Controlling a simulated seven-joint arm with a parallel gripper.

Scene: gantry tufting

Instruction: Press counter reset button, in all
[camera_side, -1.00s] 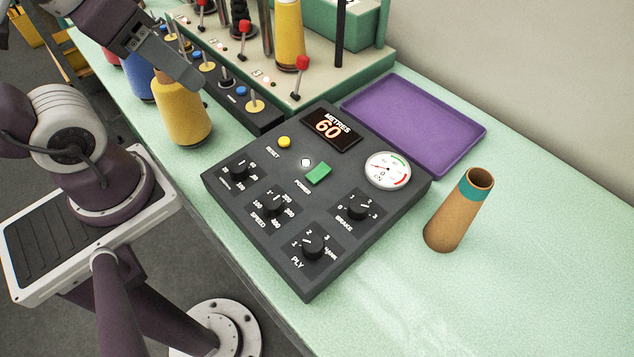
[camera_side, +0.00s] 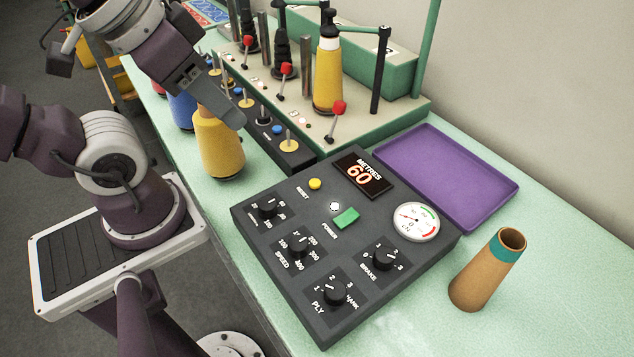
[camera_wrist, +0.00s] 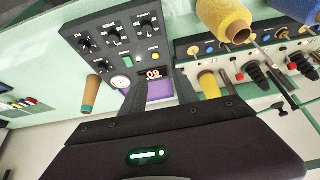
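The yellow reset button (camera_side: 315,184) sits at the upper left of the dark control panel (camera_side: 258,236), beside the RESET label. The METRES counter (camera_side: 364,175) to its right reads 60. My gripper (camera_side: 228,108) is over the yellow yarn cone in the side view, up and left of the button and apart from it. In the wrist view my gripper (camera_wrist: 158,76) shows two dark fingers with a gap between them and nothing held. The button (camera_wrist: 156,57) and the counter (camera_wrist: 152,73), upside down, appear near that gap.
A yellow yarn cone (camera_side: 218,150) stands just left of the panel. A rack with red-topped levers (camera_side: 338,108) is behind it. A purple tray (camera_side: 480,195) and an orange-brown tube (camera_side: 478,275) stand to the right. The panel also bears a green power button (camera_side: 346,218), knobs and a gauge.

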